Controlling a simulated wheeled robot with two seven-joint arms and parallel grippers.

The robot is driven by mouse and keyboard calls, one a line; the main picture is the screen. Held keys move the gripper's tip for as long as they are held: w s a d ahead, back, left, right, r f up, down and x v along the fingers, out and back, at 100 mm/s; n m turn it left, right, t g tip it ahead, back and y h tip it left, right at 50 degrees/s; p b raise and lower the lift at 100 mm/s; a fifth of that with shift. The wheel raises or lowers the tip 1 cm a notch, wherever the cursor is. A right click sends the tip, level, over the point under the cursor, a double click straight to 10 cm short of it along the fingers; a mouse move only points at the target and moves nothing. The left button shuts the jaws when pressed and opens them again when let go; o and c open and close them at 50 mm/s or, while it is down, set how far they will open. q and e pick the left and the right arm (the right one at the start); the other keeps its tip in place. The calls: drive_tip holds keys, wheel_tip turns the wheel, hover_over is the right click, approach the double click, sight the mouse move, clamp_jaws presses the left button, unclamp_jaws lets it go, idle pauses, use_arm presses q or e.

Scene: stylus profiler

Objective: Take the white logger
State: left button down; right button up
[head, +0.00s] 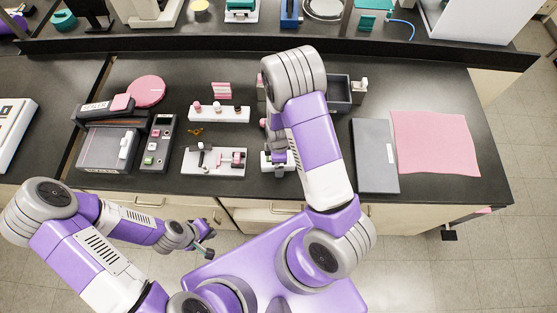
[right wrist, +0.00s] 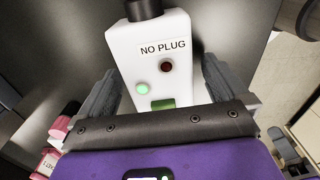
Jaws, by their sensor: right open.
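The white logger (right wrist: 150,55) fills the middle of the right wrist view. It has a "NO PLUG" label, a lit green light, a dark red light, a green patch and a black top end. My right gripper (right wrist: 160,90) is open, with one grey finger on each side of the logger; I cannot tell whether they touch it. In the head view the logger (head: 267,165) is mostly hidden under my right gripper (head: 277,158) and arm. My left gripper (head: 206,243) is open and empty, in front of the bench edge.
A white fixture plate (head: 200,168) stands left of the logger, with a dark switch box (head: 150,160) beyond it. A dark grey panel (head: 375,165) and pink sheet (head: 430,140) lie to the right. A grey bin (head: 340,90) stands behind my right arm.

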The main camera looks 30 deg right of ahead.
drive_tip(key=c, duration=1.2)
drive_tip(key=shift+o, duration=0.2)
drive_tip(key=shift+r, duration=0.1)
wheel_tip(320, 180, up, 10)
drive_tip(key=shift+f+p, duration=0.1)
drive_tip(key=shift+p, duration=0.3)
drive_tip(key=o, duration=0.6)
drive_tip(key=shift+c, duration=0.2)
drive_tip(key=c, duration=0.9)
